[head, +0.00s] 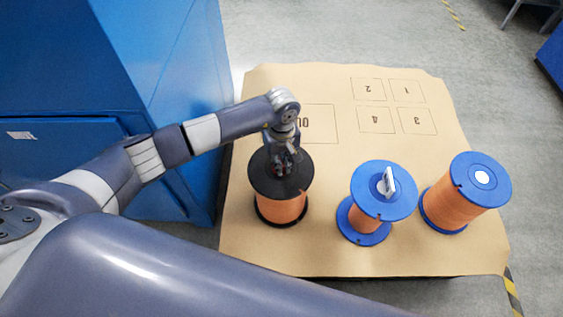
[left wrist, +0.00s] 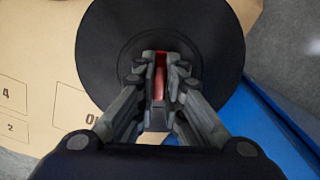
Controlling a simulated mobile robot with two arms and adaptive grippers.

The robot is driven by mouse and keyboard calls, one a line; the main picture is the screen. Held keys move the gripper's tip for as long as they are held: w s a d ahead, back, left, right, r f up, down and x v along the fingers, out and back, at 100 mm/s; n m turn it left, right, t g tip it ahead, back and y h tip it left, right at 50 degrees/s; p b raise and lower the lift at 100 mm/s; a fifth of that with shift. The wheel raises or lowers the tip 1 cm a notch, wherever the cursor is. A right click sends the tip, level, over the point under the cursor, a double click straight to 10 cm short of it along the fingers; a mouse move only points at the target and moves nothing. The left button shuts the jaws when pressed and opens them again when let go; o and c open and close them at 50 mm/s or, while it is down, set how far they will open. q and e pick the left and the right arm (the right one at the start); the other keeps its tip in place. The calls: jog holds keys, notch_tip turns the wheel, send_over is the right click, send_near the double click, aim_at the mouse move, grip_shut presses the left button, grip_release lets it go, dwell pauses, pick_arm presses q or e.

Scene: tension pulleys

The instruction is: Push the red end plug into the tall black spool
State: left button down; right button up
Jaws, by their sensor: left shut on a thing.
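The tall black spool (head: 266,182), wound with orange line, stands upright at the left front of the table. Its black top flange also fills the upper middle of the left wrist view (left wrist: 105,60). My left gripper (head: 279,168) is above the middle of that flange, pointing down. In the left wrist view its fingers (left wrist: 159,90) are shut on the red end plug (left wrist: 160,75), which shows as a narrow red strip between them. The plug's lower end is hidden, so I cannot tell how deep it sits in the spool. My right gripper is not in view.
A blue spool (head: 369,207) with a white upright piece (head: 388,182) on top stands right of the black one. A larger blue spool (head: 490,178) with orange line is farther right. Marked squares (head: 392,105) on the brown table top (head: 285,88) are empty. A blue cabinet (head: 150,60) borders the left.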

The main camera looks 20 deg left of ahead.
pick_arm(q)
jog(key=shift+f, duration=0.1)
jog(key=c, duration=1.6)
grip_release()
jog(key=shift+s, duration=0.1)
notch_tip(320, 180, up, 12)
jog(key=shift+d, duration=0.1)
